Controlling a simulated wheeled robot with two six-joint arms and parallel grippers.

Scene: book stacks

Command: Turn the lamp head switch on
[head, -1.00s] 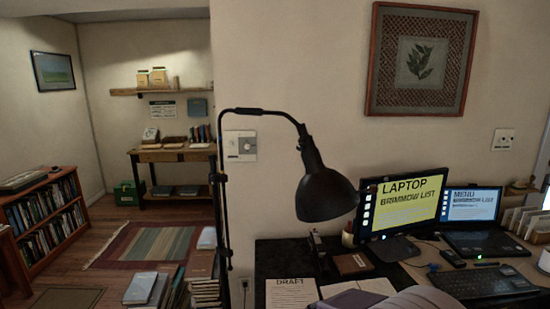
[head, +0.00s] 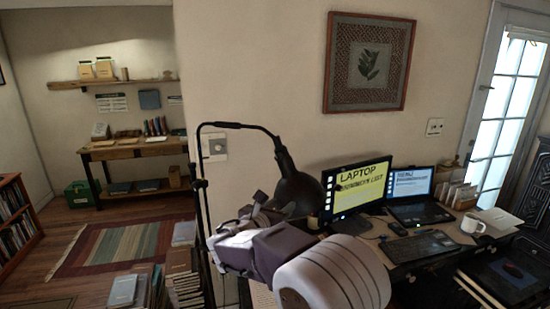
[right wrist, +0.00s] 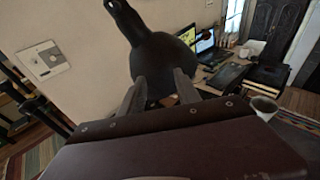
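The black lamp head (head: 297,188) hangs from a thin curved arm on a tall black stand (head: 203,178) in front of the wall. My right gripper (head: 258,205) is beside and just below the shade in the head view. In the right wrist view the dark lamp head (right wrist: 158,58) fills the space beyond and between my two spread fingers (right wrist: 160,84). I cannot tell if they touch it. No glow shows from the lamp, and its switch cannot be made out. My left gripper is not in view.
A desk with a monitor (head: 358,188), a laptop (head: 412,190) and a white mug (head: 472,224) stands right of the lamp. Book stacks (head: 184,275) rise from the floor to the left. A wall plate (head: 214,147) is behind the stand.

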